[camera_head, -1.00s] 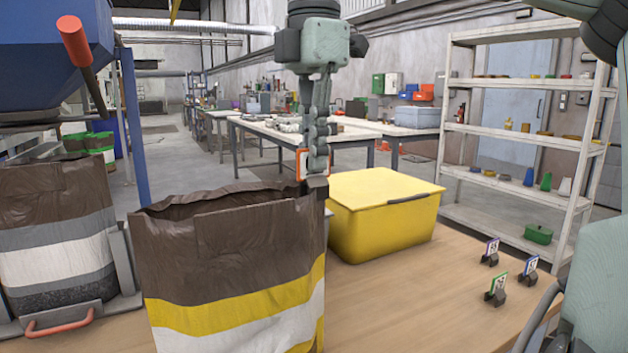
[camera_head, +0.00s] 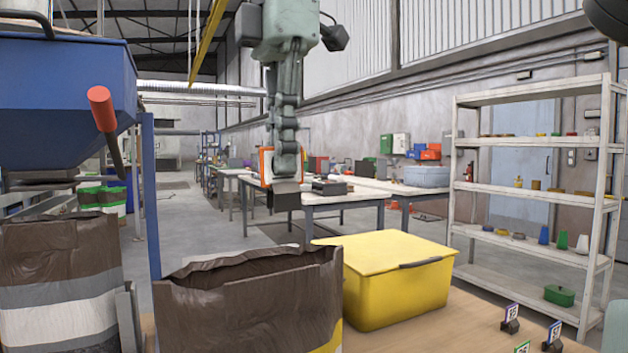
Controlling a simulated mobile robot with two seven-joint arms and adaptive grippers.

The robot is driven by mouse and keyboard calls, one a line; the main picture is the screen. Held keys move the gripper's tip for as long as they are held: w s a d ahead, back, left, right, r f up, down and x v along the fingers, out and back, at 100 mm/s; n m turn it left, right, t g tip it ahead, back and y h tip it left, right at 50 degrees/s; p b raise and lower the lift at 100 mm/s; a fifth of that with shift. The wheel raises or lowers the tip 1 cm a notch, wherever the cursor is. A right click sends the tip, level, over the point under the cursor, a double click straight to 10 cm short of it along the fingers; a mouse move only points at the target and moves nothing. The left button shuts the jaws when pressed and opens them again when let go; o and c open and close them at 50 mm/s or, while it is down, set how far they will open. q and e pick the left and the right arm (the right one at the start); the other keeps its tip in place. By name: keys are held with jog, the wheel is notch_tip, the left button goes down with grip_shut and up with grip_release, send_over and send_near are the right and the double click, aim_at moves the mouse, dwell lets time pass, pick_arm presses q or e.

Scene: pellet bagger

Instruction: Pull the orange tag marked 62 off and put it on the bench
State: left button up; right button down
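My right gripper (camera_head: 286,165) hangs from the top centre, shut on the orange tag (camera_head: 266,165). The tag has an orange frame and a white face, partly hidden behind the fingers. Its number cannot be read. A dark clip (camera_head: 287,195) is below it. Tag and clip appear above the open brown bag (camera_head: 250,310), apart from its rim. The bag has a yellow band low down. The wooden bench (camera_head: 440,332) shows at the bottom right. My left gripper is not in view.
A yellow lidded bin (camera_head: 395,288) stands on the bench right of the bag. A blue hopper (camera_head: 65,95) and another bag (camera_head: 60,275) are left.

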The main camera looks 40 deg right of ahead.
jog(key=s+d+f+m+b, duration=0.2)
jog(key=s+d+f+b, duration=0.3)
jog(key=d+f, duration=0.85)
pick_arm(q)
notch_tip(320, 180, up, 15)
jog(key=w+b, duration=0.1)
jog(key=b, duration=0.1)
pick_arm(e)
jog(key=s+d+f+b, duration=0.1)
jog(key=f, duration=0.6)
jog(key=s+d+f+n+b, duration=0.1)
jog(key=s+d+f, duration=0.1)
jog(key=f, duration=0.5)
jog(key=s+d+f+n+b, duration=0.1)
jog(key=f+b, duration=0.1)
jog(key=f, duration=0.6)
jog(key=shift+s+d, duration=0.2)
jog(key=shift+d, duration=0.2)
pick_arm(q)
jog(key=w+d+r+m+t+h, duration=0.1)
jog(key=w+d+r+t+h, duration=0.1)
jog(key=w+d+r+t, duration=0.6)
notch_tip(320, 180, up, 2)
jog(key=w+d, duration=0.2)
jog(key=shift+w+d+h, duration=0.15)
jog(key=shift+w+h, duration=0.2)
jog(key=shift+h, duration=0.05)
pick_arm(e)
jog(key=shift+f, duration=0.1)
